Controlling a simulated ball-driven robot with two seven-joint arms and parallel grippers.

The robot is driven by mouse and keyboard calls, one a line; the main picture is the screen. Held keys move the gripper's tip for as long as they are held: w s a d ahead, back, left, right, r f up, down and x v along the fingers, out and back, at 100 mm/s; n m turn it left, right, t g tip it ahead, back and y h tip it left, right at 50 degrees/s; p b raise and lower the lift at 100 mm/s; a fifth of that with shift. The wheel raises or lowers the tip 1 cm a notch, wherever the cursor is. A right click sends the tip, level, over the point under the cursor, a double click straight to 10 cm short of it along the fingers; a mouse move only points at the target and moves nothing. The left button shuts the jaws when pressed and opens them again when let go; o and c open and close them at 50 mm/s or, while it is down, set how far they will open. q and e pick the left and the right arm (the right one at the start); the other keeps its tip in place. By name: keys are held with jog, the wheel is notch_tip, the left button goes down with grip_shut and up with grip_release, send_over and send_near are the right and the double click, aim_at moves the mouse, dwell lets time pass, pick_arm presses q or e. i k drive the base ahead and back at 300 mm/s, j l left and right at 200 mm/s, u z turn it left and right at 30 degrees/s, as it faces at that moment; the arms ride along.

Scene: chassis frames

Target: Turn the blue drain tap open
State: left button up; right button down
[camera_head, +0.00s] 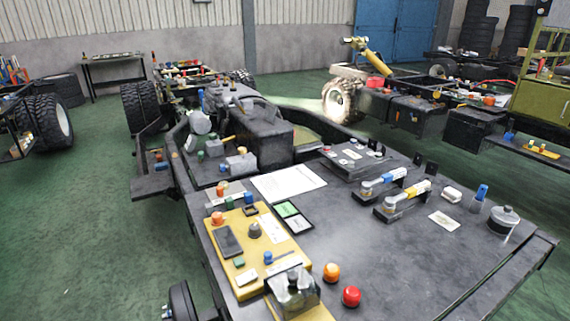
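I cannot tell for sure which blue part is the drain tap. On the yellow board (222,268) at the front left, a small blue fitting (268,257) has a thin bar reaching to its right. A blue knob (248,198) stands near the board's back edge. A grey lever-like part with a blue collar (376,184) lies on a dark block at the middle right. An upright blue piece (481,193) stands further right. How far any of them is turned is too small to read. Neither of my grippers is in view.
Near the board's front are a grey metal block (293,292), an orange knob (331,272) and a red knob (351,296). A yellow-collared lever part (412,192) and a lidded pot (503,219) stand right. The dark deck (410,275) is bare at front right.

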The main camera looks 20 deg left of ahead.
aim_at(223, 167)
jog(key=j+z, duration=0.35)
jog(key=j, duration=0.2)
jog(key=j+z, duration=0.4)
jog(key=j, duration=0.15)
jog(key=k+j+z, duration=0.1)
jog(key=j+z, duration=0.25)
jog(key=j, duration=0.2)
jog(key=k+j+z, duration=0.15)
jog(key=j+z, duration=0.2)
jog(key=j, duration=0.15)
